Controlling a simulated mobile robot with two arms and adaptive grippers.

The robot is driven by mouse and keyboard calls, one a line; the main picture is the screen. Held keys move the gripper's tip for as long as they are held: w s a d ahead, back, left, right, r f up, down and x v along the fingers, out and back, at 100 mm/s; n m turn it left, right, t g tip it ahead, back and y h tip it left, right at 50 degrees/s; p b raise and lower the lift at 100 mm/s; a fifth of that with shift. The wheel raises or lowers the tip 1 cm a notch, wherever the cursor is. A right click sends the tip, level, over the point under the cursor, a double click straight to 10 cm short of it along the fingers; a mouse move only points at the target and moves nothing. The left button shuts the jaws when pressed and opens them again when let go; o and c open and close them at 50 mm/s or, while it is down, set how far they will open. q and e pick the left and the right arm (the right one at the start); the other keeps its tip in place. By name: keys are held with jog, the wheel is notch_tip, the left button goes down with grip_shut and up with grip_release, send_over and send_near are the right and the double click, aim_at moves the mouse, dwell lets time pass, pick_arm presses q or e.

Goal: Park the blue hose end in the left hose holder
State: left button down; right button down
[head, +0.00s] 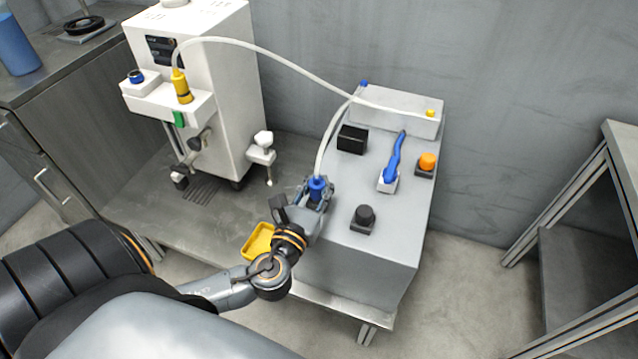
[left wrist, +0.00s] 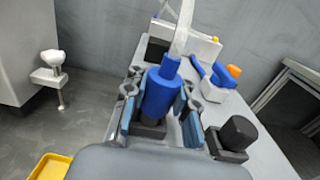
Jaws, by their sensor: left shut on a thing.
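The blue hose end (head: 317,187) is upright in my left gripper (head: 315,196), above the left front part of the grey box's top. In the left wrist view the blue hose end (left wrist: 161,92) stands between the two pads of my left gripper (left wrist: 158,112), which is shut on it. A dark square base shows beneath it; I cannot tell whether the hose end is seated there. Its white hose (head: 331,138) runs back to a blue fitting on the box. I cannot tell for sure which part is the left hose holder. My right gripper is not in view.
The grey box (head: 395,255) carries a black block (head: 352,139), a blue lever (head: 395,158), an orange knob (head: 427,161) and a black knob (head: 364,214). A white machine (head: 225,100) with a yellow hose end (head: 181,87) stands left. A yellow tray (head: 256,243) lies near my wrist.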

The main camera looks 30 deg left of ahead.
pick_arm(q)
jog(key=shift+s+f, duration=0.15)
jog(key=shift+f, duration=0.4)
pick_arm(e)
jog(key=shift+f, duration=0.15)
pick_arm(q)
jog(key=shift+r, duration=0.1)
jog(key=shift+w, duration=0.55)
jog(key=shift+r+p, duration=0.1)
jog(key=shift+p, duration=0.2)
jog(key=shift+a, duration=0.1)
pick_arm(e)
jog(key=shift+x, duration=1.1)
pick_arm(q)
jog(key=shift+w+r, duration=0.1)
jog(key=shift+r, duration=0.05)
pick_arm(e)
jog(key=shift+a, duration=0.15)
